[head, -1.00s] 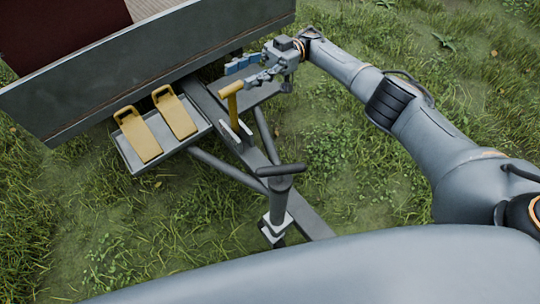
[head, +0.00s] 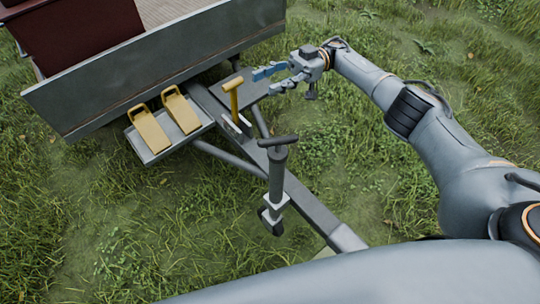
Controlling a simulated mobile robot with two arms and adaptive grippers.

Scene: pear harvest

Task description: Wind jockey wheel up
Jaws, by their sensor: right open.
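The jockey wheel (head: 277,180) stands upright at the trailer drawbar (head: 312,210), a grey tube with a dark crank handle (head: 278,141) on top. My right gripper (head: 263,81) is open and empty, with blue fingertips pointing left. It is above the drawbar's far right side, apart from the crank handle and just right of the yellow handbrake lever (head: 234,96). My left gripper is not in view.
Two yellow wheel chocks (head: 150,130) (head: 181,112) lie on a grey tray (head: 160,153) left of the drawbar. The trailer's metal wall (head: 150,70) stands behind, with a dark red box (head: 80,35) inside. Grass to the right is open.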

